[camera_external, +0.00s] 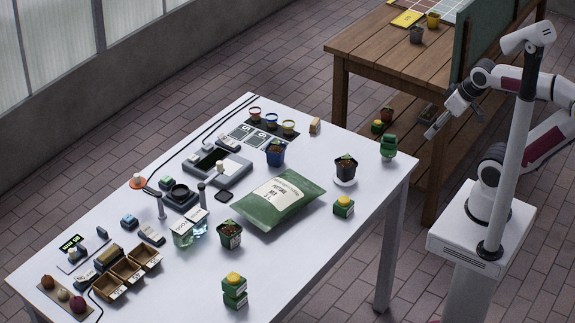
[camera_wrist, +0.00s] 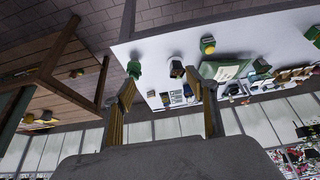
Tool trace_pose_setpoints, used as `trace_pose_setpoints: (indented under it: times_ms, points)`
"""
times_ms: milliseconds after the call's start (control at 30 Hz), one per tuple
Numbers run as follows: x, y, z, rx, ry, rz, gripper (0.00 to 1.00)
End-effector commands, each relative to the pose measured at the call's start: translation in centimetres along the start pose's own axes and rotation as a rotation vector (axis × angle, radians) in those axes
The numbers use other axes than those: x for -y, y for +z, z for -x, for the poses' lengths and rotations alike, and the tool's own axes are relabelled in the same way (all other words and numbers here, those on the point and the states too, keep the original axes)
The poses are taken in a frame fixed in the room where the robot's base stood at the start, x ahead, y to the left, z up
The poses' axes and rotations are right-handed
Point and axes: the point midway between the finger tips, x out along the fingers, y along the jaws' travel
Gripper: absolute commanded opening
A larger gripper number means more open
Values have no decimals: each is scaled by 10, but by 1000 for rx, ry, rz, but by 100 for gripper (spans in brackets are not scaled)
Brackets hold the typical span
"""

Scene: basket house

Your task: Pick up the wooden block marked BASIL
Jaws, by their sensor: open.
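A small light-wood block (camera_external: 315,125) stands near the far right edge of the white table, beside the coloured pots. Any word on it is too small to read, so I cannot tell if it says BASIL. My gripper (camera_external: 437,128) is in the air off the table's right side, well apart from the block. In the wrist view my gripper (camera_wrist: 168,92) has its two fingers spread wide with nothing between them. I cannot pick out the block surely in the wrist view.
The white table (camera_external: 355,230) is crowded. A green bag (camera_external: 278,200) lies mid-table, with a potted plant (camera_external: 346,167) and a green watering can or bottle (camera_external: 388,147) to its right. Wooden trays (camera_external: 127,270) sit at the left. A wooden bench (camera_external: 385,60) stands behind my arm.

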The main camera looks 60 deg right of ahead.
Motion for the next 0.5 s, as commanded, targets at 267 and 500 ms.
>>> trace_pose_setpoints:
  times_ms: [267,500]
  points:
    - [-10,-25,-9,-25,31,-5,57]
    - [-30,-72,-27,-79,83,-6,57]
